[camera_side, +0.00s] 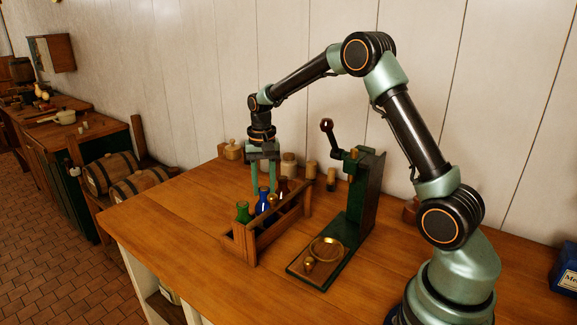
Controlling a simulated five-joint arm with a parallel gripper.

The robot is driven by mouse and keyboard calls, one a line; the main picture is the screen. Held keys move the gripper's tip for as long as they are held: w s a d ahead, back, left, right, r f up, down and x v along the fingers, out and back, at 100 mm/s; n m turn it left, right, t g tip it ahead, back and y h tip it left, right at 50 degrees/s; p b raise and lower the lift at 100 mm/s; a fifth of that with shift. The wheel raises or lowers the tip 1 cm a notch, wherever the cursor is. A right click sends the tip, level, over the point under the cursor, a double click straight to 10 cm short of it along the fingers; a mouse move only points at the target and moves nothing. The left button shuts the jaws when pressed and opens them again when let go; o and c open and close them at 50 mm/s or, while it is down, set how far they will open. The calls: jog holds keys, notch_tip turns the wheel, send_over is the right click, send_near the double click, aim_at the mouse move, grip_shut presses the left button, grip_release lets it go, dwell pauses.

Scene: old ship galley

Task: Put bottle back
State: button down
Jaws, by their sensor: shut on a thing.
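A wooden bottle rack (277,228) stands on the table, left of the middle. A green bottle (242,213) is at its near left end. A blue bottle (262,204) stands beside it, and a dark brown bottle (283,186) is toward the far end. My gripper (263,188) points straight down over the rack, its two pale green fingers either side of the blue bottle's neck. It appears shut on the blue bottle, which is upright. The rack's wall hides the bottle's lower part, so I cannot tell whether it touches the rack's floor.
Jars (289,166) and small wooden pieces line the wall behind. The front left tabletop (180,220) is clear.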

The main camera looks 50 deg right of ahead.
jog(key=c, duration=0.5)
grip_release()
jog(key=shift+f, duration=0.15)
notch_tip(320, 180, up, 12)
jog(key=s+a+r+n+t, duration=0.35)
jog(key=s+a+r, duration=0.2)
jog(key=s, duration=0.25)
jog(key=s+a+f+n, duration=0.1)
jog(key=s, duration=0.2)
jog(key=s+a+f+n+t, duration=0.1)
jog(key=s+a+n, duration=0.1)
jog(key=s, duration=0.2)
jog(key=s+a+f+n+t, duration=0.1)
jog(key=s+a+f+n, duration=0.1)
jog(key=s, duration=0.1)
jog(key=shift+s+a+f+n, duration=0.1)
jog(key=shift+s+a+n, duration=0.15)
